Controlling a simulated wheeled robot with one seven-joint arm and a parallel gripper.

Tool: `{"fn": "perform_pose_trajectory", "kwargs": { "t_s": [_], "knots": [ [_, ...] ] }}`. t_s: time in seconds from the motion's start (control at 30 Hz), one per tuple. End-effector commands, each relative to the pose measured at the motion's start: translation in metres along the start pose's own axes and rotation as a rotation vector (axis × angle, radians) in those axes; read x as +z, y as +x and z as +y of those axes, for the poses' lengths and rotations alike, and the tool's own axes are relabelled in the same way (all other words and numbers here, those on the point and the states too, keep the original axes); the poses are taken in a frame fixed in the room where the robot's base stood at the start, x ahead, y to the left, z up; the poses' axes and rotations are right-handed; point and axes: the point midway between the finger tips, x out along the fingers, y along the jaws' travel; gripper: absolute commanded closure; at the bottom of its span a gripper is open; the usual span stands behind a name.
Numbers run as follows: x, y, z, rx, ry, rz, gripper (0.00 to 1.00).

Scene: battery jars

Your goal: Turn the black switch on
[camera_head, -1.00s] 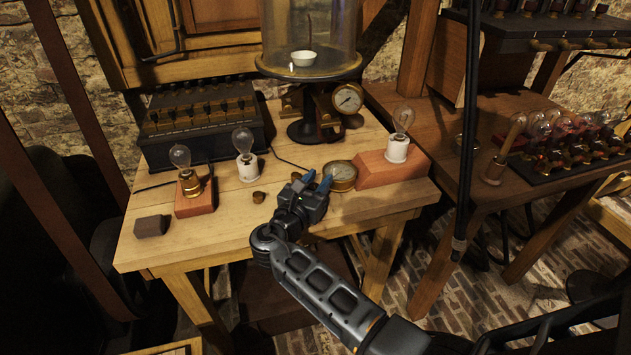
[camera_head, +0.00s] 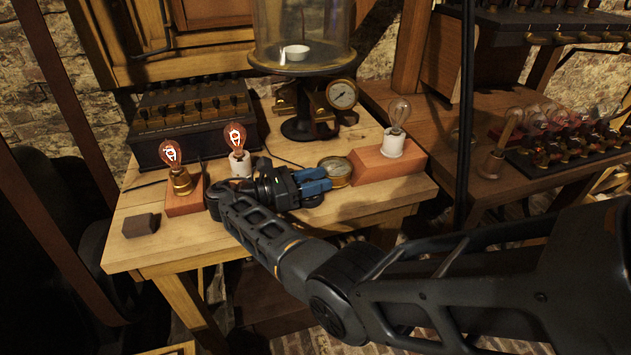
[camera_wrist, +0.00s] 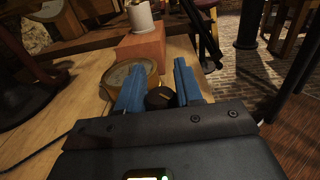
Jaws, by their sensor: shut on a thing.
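A small dark round knob, the black switch (camera_wrist: 160,97), sits between my blue fingers in the wrist view, with a short orange mark on its top. My gripper (camera_wrist: 159,82) is shut on it. In the head view my gripper (camera_head: 314,181) is low over the table's front middle, pointing right, and hides the switch. Two bulbs glow orange: the left bulb (camera_head: 171,153) on a small red block, and the middle bulb (camera_head: 237,138) in a white socket. The right bulb (camera_head: 398,112), on a long red block, is unlit.
A brass gauge (camera_head: 336,168) lies just beyond my fingertips, by the long red block (camera_head: 385,165). A glass bell jar (camera_head: 300,35) on a dark stand is behind. A dark block (camera_head: 141,225) lies at the table's left front. A black box with switches (camera_head: 195,115) stands at the back left.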

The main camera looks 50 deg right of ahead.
Motion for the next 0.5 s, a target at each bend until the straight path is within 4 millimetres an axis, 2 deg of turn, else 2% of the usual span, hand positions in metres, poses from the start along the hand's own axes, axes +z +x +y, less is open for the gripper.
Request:
{"fn": "perform_pose_trajectory", "kwargs": {
  "t_s": [0.5],
  "knots": [
    [-0.0002,0.0005,-0.0015,-0.062,0.000,0.000,0.95]
  ]
}}
